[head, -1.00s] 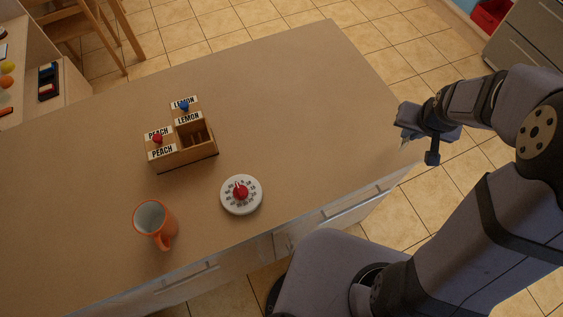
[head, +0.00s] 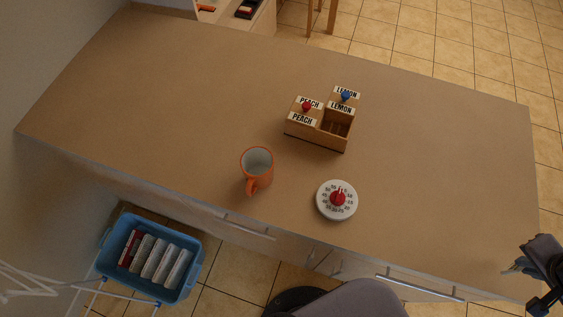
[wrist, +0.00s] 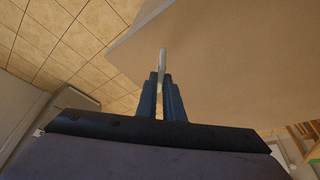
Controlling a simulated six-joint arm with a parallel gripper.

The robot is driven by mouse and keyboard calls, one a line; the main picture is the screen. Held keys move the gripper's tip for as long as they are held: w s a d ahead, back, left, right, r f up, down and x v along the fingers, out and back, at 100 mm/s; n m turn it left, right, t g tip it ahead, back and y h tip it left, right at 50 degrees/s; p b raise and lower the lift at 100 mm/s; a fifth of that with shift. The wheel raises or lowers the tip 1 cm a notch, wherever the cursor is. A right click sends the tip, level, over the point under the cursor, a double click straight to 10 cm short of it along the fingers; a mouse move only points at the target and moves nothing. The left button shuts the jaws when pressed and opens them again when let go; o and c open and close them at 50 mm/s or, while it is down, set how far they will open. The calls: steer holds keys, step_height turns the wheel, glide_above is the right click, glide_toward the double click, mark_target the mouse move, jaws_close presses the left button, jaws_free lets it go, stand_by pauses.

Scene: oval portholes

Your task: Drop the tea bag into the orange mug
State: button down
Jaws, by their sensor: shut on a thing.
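The orange mug (head: 251,180) stands upright on the counter in the head view, its handle toward the front. Its inside looks pale and empty. My gripper (head: 514,267) is at the far right of the head view, near the counter's right front corner and far from the mug. In the wrist view my gripper (wrist: 162,78) is shut on a thin, pale thing (wrist: 162,60), seen edge-on, which I take to be the tea bag. Its face and any string do not show.
A wooden tea box (head: 300,130) with PEACH and LEMON labels, a red knob and a blue knob stands behind the mug; one LEMON compartment is open. A white dial timer (head: 336,212) with a red knob lies right of the mug. The counter's right side (head: 450,170) is clear.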

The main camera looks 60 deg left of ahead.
steer(key=s+a+r+n+g+y+p, duration=0.1)
steer(key=s+a+r+n+p, duration=0.2)
steer(key=a, duration=0.7)
steer(key=s+a+n+y, duration=0.1)
steer(key=s+a+n, duration=0.3)
steer(key=a, duration=0.6)
steer(key=s+a+r+n+g+y+p, duration=0.1)
steer(key=s+a+r+n+p, duration=0.1)
steer(key=s+a, duration=0.55)
steer(key=s+a+r+n+g+p, duration=0.1)
steer(key=s+a+r+n, duration=0.25)
steer(key=s+a, duration=0.45)
steer(key=s+a+r+n+g+y+p, duration=0.1)
steer(key=s+a+r+n+p, duration=0.25)
steer(key=s, duration=0.65)
steer(key=s+a+r+n+g+b, duration=0.15)
steer(key=s+a+r, duration=0.25)
steer(key=s+a, duration=0.5)
step_height(320, 180, down, 7)
steer(key=d+b, duration=0.1)
steer(key=b, duration=0.3)
steer(key=shift+w+d+t, duration=0.15)
steer(key=shift+d+t, duration=0.05)
steer(key=shift+t, duration=0.25)
steer(key=c, duration=1.8)
jaws_free()
